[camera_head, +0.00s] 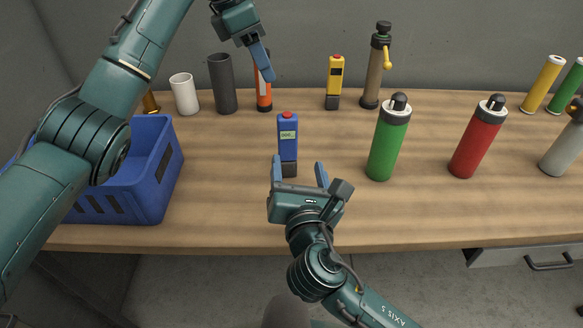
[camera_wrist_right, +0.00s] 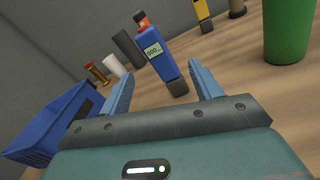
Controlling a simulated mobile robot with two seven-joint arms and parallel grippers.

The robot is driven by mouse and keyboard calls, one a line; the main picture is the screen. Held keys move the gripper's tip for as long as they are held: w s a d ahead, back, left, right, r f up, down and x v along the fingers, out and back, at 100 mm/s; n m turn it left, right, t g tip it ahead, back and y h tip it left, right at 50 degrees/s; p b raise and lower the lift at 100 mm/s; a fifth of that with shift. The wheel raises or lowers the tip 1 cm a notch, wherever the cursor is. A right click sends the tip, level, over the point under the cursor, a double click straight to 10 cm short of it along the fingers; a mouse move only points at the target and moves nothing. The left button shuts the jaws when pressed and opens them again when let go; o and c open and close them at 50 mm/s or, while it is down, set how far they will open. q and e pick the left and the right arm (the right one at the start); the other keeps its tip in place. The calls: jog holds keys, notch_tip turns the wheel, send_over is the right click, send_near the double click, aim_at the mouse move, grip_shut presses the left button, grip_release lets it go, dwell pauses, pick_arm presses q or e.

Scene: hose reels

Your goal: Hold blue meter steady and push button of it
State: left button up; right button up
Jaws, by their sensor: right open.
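The blue meter (camera_head: 288,132) stands upright on the table, with a display on its front, a red button (camera_head: 288,114) on top and a dark base. It also shows in the right wrist view (camera_wrist_right: 163,58), ahead of the fingers. My right gripper (camera_head: 299,163) is open just in front of the meter's lower part. Its fingers point at the meter, which is not clearly between them. My left gripper (camera_head: 264,70) is raised above and behind the meter, fingers down, apart from the button. Its fingers overlap, so their opening is hidden.
A blue crate (camera_head: 164,185) stands at the left. A yellow meter (camera_head: 335,75), an orange canister (camera_head: 263,97) and a dark cylinder (camera_head: 222,85) stand behind. Green (camera_head: 388,145) and red (camera_head: 478,140) bottles stand to the right. Front table space beside my right gripper is clear.

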aim_at(287, 126)
jog(key=w+n, duration=0.1)
jog(key=w, duration=0.3)
jog(key=w+a+n, duration=0.1)
jog(key=w, duration=0.4)
jog(key=w+a+n, duration=0.1)
jog(key=w, duration=0.3)
jog(key=shift+w+h, duration=0.3)
jog(key=shift+c, duration=0.3)
jog(key=c, duration=1)
pick_arm(q)
grip_shut()
pick_arm(e)
jog(key=shift+c, duration=0.3)
dwell(0.5)
